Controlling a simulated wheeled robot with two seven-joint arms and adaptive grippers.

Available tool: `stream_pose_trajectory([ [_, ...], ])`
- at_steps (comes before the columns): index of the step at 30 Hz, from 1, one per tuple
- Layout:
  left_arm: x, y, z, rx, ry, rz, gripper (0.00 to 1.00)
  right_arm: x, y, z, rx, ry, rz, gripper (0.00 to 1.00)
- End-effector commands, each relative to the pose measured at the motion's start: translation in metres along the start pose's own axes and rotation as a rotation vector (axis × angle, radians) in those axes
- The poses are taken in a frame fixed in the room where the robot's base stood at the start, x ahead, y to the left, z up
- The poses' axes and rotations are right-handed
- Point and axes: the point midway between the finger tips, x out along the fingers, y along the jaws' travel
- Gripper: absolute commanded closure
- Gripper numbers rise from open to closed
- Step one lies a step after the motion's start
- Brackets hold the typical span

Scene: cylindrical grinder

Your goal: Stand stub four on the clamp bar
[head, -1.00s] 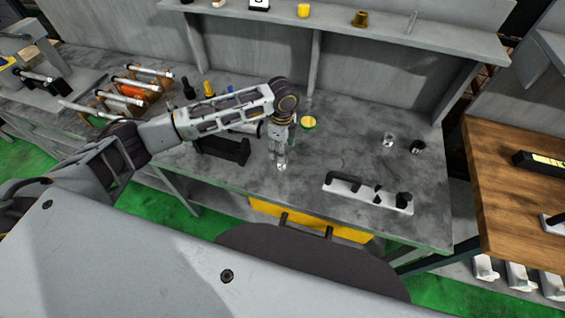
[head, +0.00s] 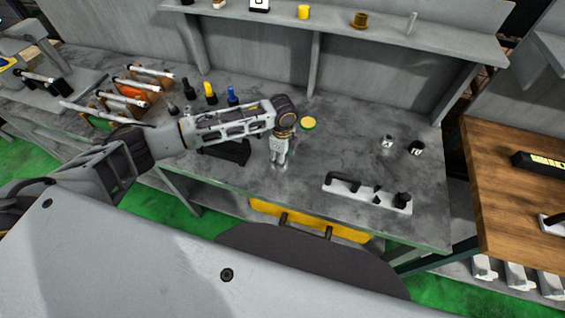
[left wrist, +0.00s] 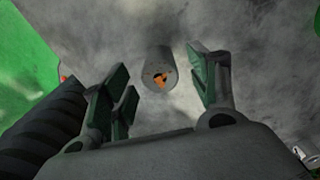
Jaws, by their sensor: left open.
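A grey cylindrical stub (left wrist: 158,72) with an orange mark on its end face shows in the left wrist view, between and beyond my open fingers; I cannot read its number. My left gripper (left wrist: 158,82) is open and empty, with its green-lined fingers to either side of the stub in the picture. In the head view my left gripper (head: 279,166) points down over the front middle of the grey bench and largely hides that stub. A white bar (head: 345,187) with a black handle and black knobs, possibly the clamp bar, lies to its right. My right gripper is not in view.
Two small cylinders (head: 387,142) (head: 416,148) stand at the bench's right. A yellow-topped round piece (head: 308,123) sits behind my gripper. Coloured bottles (head: 210,93) and a black block (head: 238,153) are to the left. The bench between gripper and white bar is clear.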

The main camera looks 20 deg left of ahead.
Motion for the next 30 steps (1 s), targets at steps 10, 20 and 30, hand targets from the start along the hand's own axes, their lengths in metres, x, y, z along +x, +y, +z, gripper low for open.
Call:
stream_pose_trajectory([
  [10, 0.0076, 0.0001, -0.0001, 0.000, 0.000, -0.001, 0.40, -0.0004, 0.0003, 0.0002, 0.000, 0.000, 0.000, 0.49],
  [20, 0.0074, 0.0001, 0.0001, 0.000, 0.000, -0.001, 0.50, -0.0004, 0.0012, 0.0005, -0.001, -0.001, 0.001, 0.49],
  [30, 0.0074, 0.0002, 0.0002, 0.000, 0.000, -0.001, 0.94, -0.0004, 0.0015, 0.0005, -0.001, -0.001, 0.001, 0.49],
])
